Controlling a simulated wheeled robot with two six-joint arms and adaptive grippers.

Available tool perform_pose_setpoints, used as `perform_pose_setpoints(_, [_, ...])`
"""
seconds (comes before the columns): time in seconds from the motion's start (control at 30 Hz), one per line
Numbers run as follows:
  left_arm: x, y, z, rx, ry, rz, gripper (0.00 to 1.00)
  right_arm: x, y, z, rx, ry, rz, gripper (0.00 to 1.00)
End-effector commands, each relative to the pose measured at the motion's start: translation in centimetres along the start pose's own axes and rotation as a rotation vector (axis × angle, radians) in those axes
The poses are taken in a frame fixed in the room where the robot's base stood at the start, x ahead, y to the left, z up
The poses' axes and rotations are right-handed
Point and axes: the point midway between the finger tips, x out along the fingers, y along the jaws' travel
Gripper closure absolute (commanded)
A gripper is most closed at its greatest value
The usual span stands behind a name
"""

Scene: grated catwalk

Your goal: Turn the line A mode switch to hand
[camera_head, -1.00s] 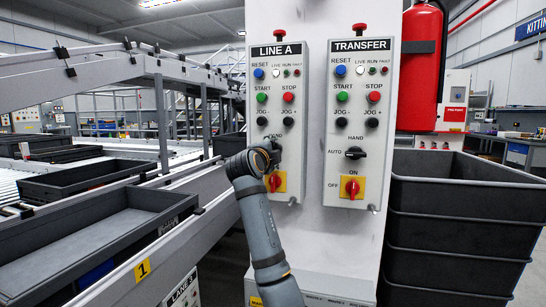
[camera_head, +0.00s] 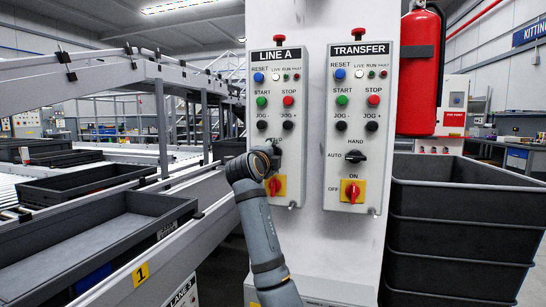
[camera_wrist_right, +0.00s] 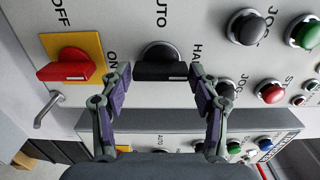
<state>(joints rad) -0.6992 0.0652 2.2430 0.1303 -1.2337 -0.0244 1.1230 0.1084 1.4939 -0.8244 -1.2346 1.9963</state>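The line A panel (camera_head: 275,97) is the left grey box on the white column. Its black mode switch is hidden behind my right gripper (camera_head: 277,156) in the head view. In the right wrist view the mode switch (camera_wrist_right: 160,70) shows in the middle, its bar lying along the AUTO-to-HAND-turned picture's horizontal, with the white mark at its right end, toward the partly covered HAND label. My right gripper (camera_wrist_right: 160,82) is open, with one finger beside each end of the bar. I cannot tell whether the fingers touch it. My left gripper is not in view.
The red power switch (camera_wrist_right: 75,70) on its yellow plate sits close beside the mode switch. The TRANSFER panel (camera_head: 358,110) is to the right. Stacked dark crates (camera_head: 460,200) stand right of the column. A conveyor rail (camera_head: 150,255) runs at left.

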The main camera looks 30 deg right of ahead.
Motion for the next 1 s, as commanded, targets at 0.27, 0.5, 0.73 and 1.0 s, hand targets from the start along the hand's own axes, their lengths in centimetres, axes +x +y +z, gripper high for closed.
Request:
perform_pose_setpoints(0.27, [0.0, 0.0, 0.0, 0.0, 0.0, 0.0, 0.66, 0.0, 0.0, 0.0, -0.001, 0.0, -0.001, 0.23])
perform_pose_setpoints(0.5, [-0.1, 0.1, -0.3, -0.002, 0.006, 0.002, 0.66, -1.4, -0.1, 0.1, 0.0, -0.004, -0.003, 0.23])
perform_pose_setpoints(0.73, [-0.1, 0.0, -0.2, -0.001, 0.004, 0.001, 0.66, -7.0, 0.1, 0.2, 0.003, -0.006, 0.0, 0.23])
perform_pose_setpoints(1.0, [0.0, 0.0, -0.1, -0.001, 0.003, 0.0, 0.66, -11.5, 0.1, 0.1, 0.0, -0.003, 0.0, 0.23])
